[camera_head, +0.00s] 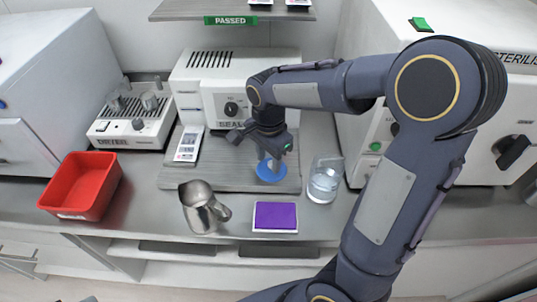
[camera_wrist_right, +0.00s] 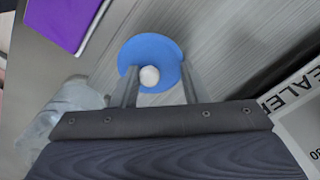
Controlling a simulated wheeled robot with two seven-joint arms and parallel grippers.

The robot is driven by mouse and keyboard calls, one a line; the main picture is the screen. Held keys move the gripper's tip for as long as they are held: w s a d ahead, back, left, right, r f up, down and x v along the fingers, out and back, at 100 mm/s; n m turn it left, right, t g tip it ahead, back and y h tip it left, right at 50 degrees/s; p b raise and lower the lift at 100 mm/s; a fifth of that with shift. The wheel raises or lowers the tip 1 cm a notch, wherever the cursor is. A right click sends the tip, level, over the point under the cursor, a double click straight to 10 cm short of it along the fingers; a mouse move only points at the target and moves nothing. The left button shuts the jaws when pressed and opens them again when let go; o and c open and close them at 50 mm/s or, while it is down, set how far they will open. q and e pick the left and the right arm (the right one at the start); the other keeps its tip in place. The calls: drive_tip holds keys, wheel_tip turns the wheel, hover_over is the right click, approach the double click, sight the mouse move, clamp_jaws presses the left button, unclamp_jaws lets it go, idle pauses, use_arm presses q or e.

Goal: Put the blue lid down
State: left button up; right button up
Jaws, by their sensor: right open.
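The blue lid (camera_head: 271,173) is a flat round disc with a pale round knob. It lies on the grey ribbed board (camera_head: 232,178) in front of the sealer. In the right wrist view the lid (camera_wrist_right: 150,49) is below my right gripper (camera_wrist_right: 157,80), whose two fingers stand apart on either side of the white knob (camera_wrist_right: 149,76). In the head view the right gripper (camera_head: 273,155) is right above the lid, partly hiding it. The right gripper is open. My left gripper does not show.
The glass beaker (camera_head: 325,180) stands close right of the lid. A metal jug (camera_head: 201,208) and a purple pad (camera_head: 275,216) are in front. A red bin (camera_head: 82,185), dryer (camera_head: 134,118) and sealer (camera_head: 233,92) stand to the left and behind.

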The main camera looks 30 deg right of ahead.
wheel_tip(320, 180, up, 12)
drive_tip(key=p, duration=0.1)
drive_tip(key=s+a+f+n+t+y, duration=0.2)
drive_tip(key=s+f+n, duration=0.1)
drive_tip(key=s+n, duration=0.3)
drive_tip(key=s+a+f+n+t+y, duration=0.1)
drive_tip(key=s+a+f+n+t, duration=0.1)
drive_tip(key=s+n, duration=0.5)
drive_tip(key=s+t, duration=0.1)
drive_tip(key=s, duration=0.3)
drive_tip(key=shift+f+n+t+y, duration=0.3)
drive_tip(key=shift+f+y, duration=0.1)
